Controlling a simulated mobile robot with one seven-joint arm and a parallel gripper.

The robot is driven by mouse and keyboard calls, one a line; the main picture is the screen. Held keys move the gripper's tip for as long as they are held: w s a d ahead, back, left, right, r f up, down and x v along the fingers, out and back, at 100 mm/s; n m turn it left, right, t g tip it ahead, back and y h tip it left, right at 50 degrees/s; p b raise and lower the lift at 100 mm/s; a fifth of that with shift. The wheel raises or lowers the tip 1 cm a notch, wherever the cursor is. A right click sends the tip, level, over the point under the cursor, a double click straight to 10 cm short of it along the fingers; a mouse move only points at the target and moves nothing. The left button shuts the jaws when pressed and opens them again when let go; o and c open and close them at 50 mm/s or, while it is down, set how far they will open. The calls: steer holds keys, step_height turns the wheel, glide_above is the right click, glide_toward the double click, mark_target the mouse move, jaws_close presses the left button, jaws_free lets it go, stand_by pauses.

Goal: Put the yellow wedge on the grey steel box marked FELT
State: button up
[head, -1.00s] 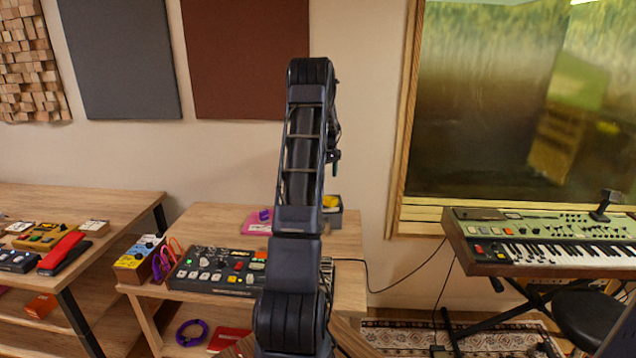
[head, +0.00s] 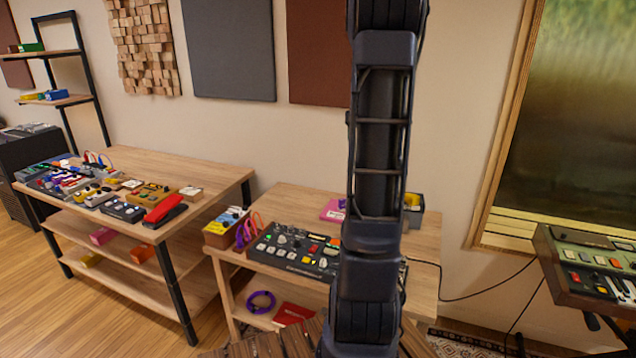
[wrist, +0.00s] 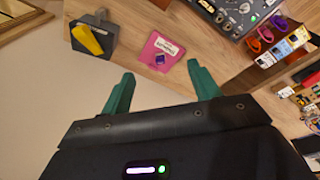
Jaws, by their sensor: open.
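A yellow piece, likely the wedge (wrist: 88,40), lies slanted across a dark grey box (wrist: 105,27) in the wrist view. In the head view, the yellow piece (head: 412,201) and grey box (head: 416,217) stand at the back right of the small table, partly hidden by my arm. I cannot read a FELT mark on the box. My gripper (wrist: 163,84) shows two green fingers, spread wide with nothing between them. It is apart from the yellow piece, which appears beyond the left finger. The gripper is not visible in the head view.
A pink labelled item (wrist: 159,52) with a small purple object lies beside the box. A control panel (head: 295,250) fills the small table's front. A longer table (head: 215,178) with pedals stands left.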

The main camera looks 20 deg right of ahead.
steer(key=s+a+r+t, duration=0.1)
steer(key=s+a+r, duration=0.1)
steer(key=s+a, duration=0.55)
steer(key=s+a+r+t, duration=0.1)
steer(key=s+a+r, duration=0.3)
steer(key=a, duration=0.7)
steer(key=s+a+f, duration=0.2)
steer(key=s+a, duration=0.3)
steer(key=s, duration=0.3)
steer(key=s+a+f+t, duration=0.1)
steer(key=s+a+f, duration=0.2)
steer(key=s+a, duration=0.2)
steer(key=s, duration=0.3)
steer(key=shift+s+y, duration=0.2)
steer(key=shift+y, duration=0.2)
steer(key=shift+d, duration=0.1)
